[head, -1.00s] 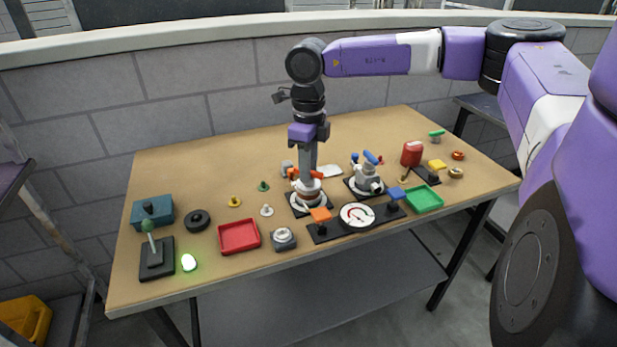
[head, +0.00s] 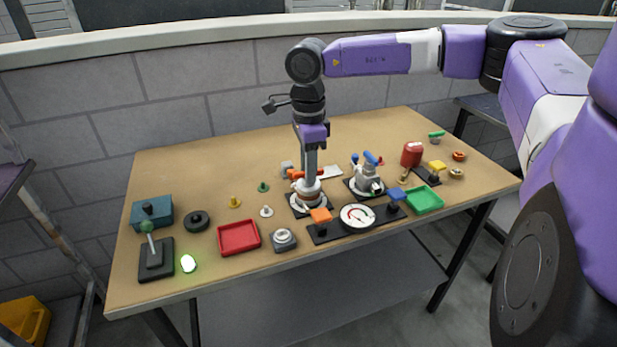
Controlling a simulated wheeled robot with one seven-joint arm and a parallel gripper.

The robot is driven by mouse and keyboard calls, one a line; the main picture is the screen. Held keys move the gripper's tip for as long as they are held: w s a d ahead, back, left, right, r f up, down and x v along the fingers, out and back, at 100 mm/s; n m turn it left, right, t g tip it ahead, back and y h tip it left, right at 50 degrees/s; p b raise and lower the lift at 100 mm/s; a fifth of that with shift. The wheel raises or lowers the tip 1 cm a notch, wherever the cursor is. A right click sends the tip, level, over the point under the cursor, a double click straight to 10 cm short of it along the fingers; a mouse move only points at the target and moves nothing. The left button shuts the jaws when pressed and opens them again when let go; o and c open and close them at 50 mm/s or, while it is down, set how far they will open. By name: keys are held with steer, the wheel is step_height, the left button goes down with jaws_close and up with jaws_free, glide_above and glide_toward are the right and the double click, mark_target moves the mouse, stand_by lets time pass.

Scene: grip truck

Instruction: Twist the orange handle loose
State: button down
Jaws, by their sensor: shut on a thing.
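The orange handle (head: 296,174) sits on top of a white and grey fixture (head: 307,192) on a dark square base near the middle of the table. My gripper (head: 310,178) points straight down over this fixture and is shut on the orange handle. The fingers cover part of the handle, and its left end sticks out to the left of them. The exact contact is too small to make out.
A similar fixture with a blue handle (head: 371,158) stands close on the right. A gauge (head: 358,215) and an orange paddle (head: 321,215) are just in front. A red tray (head: 239,237) lies front left, a green tray (head: 425,200) right. The table's back is mostly clear.

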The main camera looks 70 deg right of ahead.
steer(key=n, duration=0.4)
steer(key=shift+n, duration=0.4)
steer(key=c, duration=1.4)
jaws_free()
steer(key=shift+r+p, duration=2.35)
steer(key=shift+r, duration=1.45)
